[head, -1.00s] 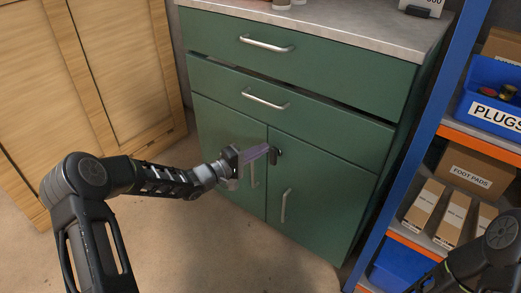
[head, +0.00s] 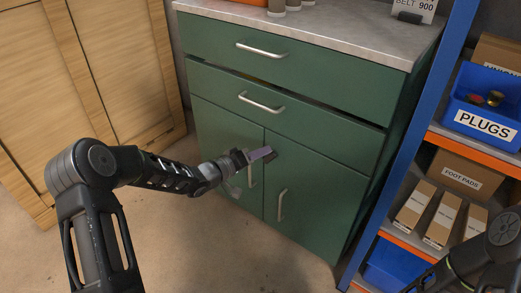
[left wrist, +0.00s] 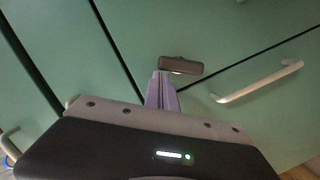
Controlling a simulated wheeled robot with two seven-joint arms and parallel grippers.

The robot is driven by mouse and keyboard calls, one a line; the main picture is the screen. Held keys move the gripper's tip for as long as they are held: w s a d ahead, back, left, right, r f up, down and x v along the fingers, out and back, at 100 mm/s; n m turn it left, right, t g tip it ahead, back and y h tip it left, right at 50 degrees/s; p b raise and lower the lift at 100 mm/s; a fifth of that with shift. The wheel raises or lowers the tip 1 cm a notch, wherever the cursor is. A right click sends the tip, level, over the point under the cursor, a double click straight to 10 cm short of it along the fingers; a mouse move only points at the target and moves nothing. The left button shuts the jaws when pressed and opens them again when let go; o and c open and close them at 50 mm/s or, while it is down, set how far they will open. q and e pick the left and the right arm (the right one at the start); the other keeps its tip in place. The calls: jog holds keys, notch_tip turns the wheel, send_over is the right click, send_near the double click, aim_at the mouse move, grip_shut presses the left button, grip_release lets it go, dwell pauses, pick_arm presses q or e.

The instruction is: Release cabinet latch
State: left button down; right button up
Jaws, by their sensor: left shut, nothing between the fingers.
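The green cabinet (head: 215,110) has two lower doors with a small dark latch (head: 271,151) at the top of the seam between them. In the left wrist view the latch (left wrist: 180,66) shows as a dark rounded bar, tilted relative to the seam. My left gripper (head: 262,154) is shut, with its pale purple fingers at the latch. In the left wrist view the fingertips (left wrist: 163,76) lie just beside the latch's left end; I cannot tell whether they touch. Both doors look shut. The right gripper is out of view; only part of my right arm shows.
Door handles (head: 281,205) stick out below the latch, the left one partly behind my gripper. A drawer handle (head: 261,103) is above. A blue-framed shelf (head: 410,130) with boxes and bins stands close on the right. Wooden doors (head: 110,80) stand at left.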

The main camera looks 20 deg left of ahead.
aim_at(274, 156)
pick_arm(q)
jog(key=shift+s+d+m+y, duration=0.15)
jog(key=shift+d+m+y, duration=0.25)
jog(key=shift+m, duration=0.5)
jog(key=m+b, duration=0.1)
jog(key=d+m+y+b, duration=0.1)
jog(key=m, duration=0.1)
jog(key=d+f+m+b, duration=0.1)
jog(key=b, duration=0.1)
jog(key=shift+s+m+y, duration=0.4)
jog(key=shift+s+d+b, duration=0.15)
jog(key=shift+d+b, duration=0.1)
jog(key=shift+b, duration=0.1)
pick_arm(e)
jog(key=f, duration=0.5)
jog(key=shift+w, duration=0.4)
pick_arm(q)
jog(key=shift+d+f, duration=0.15)
